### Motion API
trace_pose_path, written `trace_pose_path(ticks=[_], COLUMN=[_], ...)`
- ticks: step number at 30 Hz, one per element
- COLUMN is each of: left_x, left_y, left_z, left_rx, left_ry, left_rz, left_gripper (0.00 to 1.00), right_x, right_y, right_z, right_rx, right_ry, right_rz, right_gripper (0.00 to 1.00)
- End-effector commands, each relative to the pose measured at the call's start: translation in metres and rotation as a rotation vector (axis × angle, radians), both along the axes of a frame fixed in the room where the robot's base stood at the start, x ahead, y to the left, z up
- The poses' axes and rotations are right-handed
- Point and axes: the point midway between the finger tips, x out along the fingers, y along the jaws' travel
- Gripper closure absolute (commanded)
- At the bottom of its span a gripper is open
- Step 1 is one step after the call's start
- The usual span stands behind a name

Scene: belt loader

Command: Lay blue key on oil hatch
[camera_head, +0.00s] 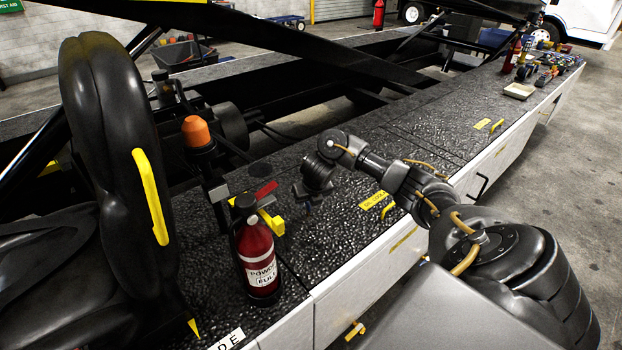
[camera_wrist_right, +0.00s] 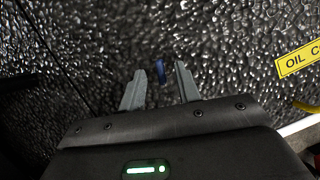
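The blue key (camera_wrist_right: 159,71) shows in the right wrist view as a small blue piece between and just beyond my right fingertips. Gaps show on both sides of it, and I cannot tell whether it touches the surface below. My right gripper (camera_wrist_right: 160,88) is open, pointing down at the black textured deck. In the head view the right gripper (camera_head: 311,202) is over the deck, left of the yellow oil label (camera_head: 374,200); the key cannot be made out there. The oil label (camera_wrist_right: 299,58) is also at the right of the wrist view. My left gripper is not in view.
A red fire extinguisher (camera_head: 257,252) stands left of the right gripper. An orange-capped post (camera_head: 196,132) and black seat (camera_head: 108,130) are further left. A yellow handle (camera_head: 388,210) is by the oil label. Tools and a small tray (camera_head: 519,91) lie at the deck's far end.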

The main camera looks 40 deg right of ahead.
Motion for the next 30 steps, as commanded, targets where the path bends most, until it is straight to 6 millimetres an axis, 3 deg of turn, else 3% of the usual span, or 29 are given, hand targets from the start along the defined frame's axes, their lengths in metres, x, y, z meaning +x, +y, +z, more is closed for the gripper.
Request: trace_pose_path(ticks=[3,9,30], left_x=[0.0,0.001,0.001], left_y=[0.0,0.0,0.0], left_z=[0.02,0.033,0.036], left_rx=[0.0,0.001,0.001], left_ry=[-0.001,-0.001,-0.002], left_rz=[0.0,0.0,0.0], left_gripper=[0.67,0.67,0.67], right_x=[-0.008,-0.018,-0.023], right_y=[0.002,0.006,0.009], right_z=[0.031,0.053,0.058], right_rx=[-0.005,-0.002,0.0], right_ry=[-0.002,-0.001,0.002], right_rz=[0.003,0.001,-0.001], right_gripper=[0.67,0.67,0.67])
